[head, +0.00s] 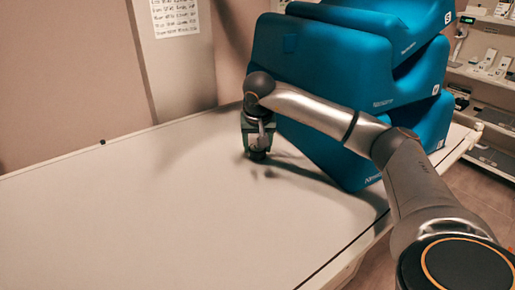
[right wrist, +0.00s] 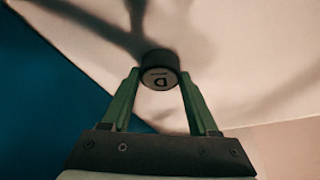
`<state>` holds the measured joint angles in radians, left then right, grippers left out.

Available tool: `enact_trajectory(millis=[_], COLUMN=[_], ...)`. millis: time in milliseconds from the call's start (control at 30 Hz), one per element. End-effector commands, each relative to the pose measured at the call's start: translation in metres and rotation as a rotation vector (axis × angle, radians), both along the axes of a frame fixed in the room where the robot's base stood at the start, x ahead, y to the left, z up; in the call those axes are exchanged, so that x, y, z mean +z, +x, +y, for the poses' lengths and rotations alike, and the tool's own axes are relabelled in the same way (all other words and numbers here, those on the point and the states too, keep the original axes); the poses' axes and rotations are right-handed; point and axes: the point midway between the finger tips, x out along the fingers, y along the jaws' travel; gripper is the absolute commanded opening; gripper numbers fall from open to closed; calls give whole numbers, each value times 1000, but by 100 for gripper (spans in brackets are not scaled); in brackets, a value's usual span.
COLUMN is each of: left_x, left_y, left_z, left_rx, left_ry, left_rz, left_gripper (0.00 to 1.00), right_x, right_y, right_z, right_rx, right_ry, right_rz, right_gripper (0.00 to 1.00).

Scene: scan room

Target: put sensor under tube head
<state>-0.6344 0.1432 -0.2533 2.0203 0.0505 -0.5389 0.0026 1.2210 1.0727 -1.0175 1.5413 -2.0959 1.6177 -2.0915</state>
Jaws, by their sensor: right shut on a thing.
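My right gripper (head: 258,155) points down over the white table (head: 130,215), close to the left side of the blue blocks. In the right wrist view its two green fingers (right wrist: 160,76) are shut on a small dark round piece (right wrist: 160,58), which has a pale end face with a dark mark. It looks like the sensor, but I cannot be sure. Its shadow falls on the white surface. I cannot tell whether it touches the table. No tube head shows in either view. My left gripper is not in view.
Large blue blocks (head: 318,65) are stacked at the table's back right, next to my right arm. A grey column (head: 180,70) with a paper sheet (head: 175,17) stands behind the table. Shelves (head: 490,95) with small items are at far right. The table's left and front are clear.

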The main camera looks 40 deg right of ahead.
Motion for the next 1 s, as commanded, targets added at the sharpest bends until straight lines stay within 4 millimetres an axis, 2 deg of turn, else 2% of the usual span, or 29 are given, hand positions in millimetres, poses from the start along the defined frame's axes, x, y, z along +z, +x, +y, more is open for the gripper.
enact_trajectory(millis=[67,367,400,667,1000], left_x=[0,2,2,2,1], left_y=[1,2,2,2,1], left_z=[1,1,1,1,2], left_rx=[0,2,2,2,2], left_ry=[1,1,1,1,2], left_rz=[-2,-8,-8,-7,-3], left_gripper=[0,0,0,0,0], right_x=[-6,-7,-8,-7,-1], right_y=[0,0,0,0,-1], right_z=[0,0,0,0,1], right_rx=[0,-1,0,-1,0], right_ry=[-1,0,0,0,0], right_rz=[-1,-2,-1,-2,-3], right_gripper=[0,0,62,90,90])
